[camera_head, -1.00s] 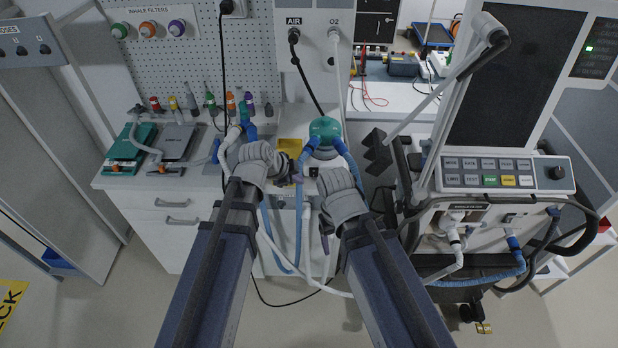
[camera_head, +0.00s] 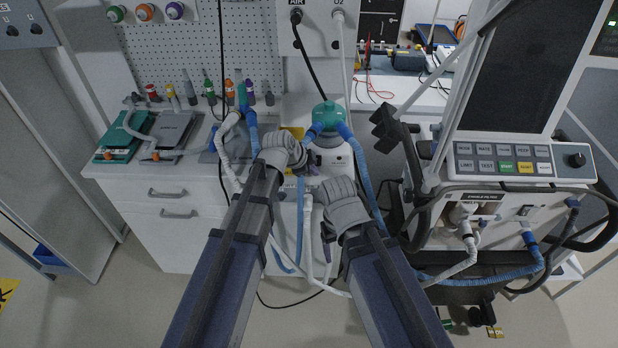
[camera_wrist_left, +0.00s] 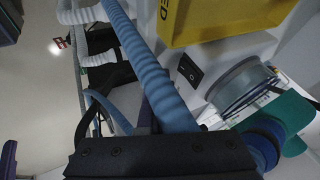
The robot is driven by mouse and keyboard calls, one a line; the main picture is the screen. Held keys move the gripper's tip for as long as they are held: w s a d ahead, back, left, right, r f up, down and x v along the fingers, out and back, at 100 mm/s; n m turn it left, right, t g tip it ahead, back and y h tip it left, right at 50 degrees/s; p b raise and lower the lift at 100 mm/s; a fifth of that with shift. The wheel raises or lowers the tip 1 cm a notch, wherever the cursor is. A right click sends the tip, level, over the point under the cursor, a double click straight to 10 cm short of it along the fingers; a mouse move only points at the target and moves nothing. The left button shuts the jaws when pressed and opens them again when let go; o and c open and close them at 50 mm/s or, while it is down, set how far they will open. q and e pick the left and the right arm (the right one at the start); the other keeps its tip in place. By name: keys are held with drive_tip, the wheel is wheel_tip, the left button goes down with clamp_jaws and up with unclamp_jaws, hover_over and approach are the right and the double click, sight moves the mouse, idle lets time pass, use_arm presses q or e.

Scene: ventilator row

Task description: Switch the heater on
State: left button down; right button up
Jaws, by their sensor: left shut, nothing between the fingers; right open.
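The heater (camera_head: 338,160) is a white box at the bench front, with a teal-topped chamber (camera_head: 328,113) on it. In the left wrist view, a small black rocker switch (camera_wrist_left: 188,68) sits on its white face beside the clear chamber base (camera_wrist_left: 243,84). I cannot tell its on or off position.
Blue hoses (camera_head: 366,176) run from the chamber; one crosses the left wrist view (camera_wrist_left: 150,70) close to the fingers. A yellow block (camera_wrist_left: 215,18) overhangs near the switch. The ventilator (camera_head: 515,165) stands at right. A white drawer cabinet (camera_head: 160,235) stands at left.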

use_arm(q)
drive_tip(key=shift+w, duration=1.05)
drive_tip(key=shift+w+f, duration=0.2)
drive_tip(key=shift+w, duration=0.05)
drive_tip(key=shift+r, duration=0.15)
drive_tip(key=shift+r+p, duration=0.7)
drive_tip(key=shift+r, duration=0.05)
